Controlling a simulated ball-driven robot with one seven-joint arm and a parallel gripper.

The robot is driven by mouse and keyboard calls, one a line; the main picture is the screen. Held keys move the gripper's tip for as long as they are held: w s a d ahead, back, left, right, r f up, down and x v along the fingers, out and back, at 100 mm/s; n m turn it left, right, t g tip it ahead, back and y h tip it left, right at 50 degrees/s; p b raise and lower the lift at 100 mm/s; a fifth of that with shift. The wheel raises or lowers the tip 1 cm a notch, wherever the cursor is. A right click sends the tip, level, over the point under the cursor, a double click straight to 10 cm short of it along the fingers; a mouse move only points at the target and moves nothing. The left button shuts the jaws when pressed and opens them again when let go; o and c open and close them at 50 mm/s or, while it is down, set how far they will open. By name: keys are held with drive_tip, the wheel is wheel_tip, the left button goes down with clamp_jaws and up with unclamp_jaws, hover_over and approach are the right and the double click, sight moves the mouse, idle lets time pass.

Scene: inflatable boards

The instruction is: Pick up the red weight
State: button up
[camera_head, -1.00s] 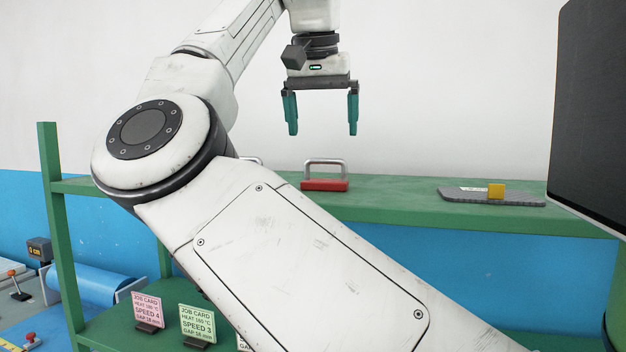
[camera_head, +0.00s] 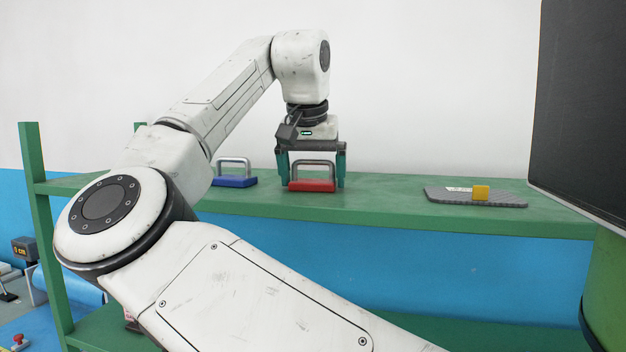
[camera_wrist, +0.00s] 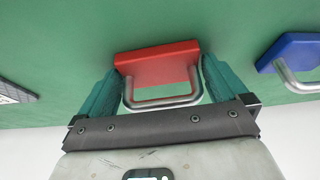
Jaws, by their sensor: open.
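The red weight (camera_head: 312,186), a flat red block with a grey metal loop handle, stands on the green shelf (camera_head: 380,204). My gripper (camera_head: 312,180) is open and lowered over it from above, with its teal fingers to the left and right of the handle. In the wrist view the red weight (camera_wrist: 158,65) and its handle lie between the two fingers of my gripper (camera_wrist: 160,80). A small gap shows between the fingers and the handle. Whether a finger touches the block is hard to tell.
A blue weight (camera_head: 236,181) with a similar handle stands left of the red one, and also shows in the wrist view (camera_wrist: 294,54). A grey tray (camera_head: 440,195) with a yellow block (camera_head: 481,192) lies to the right. A dark panel (camera_head: 580,110) rises at the far right.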

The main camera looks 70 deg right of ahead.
drive_tip(key=c, duration=1.1)
drive_tip(key=shift+r, duration=0.1)
drive_tip(key=shift+c, duration=0.2)
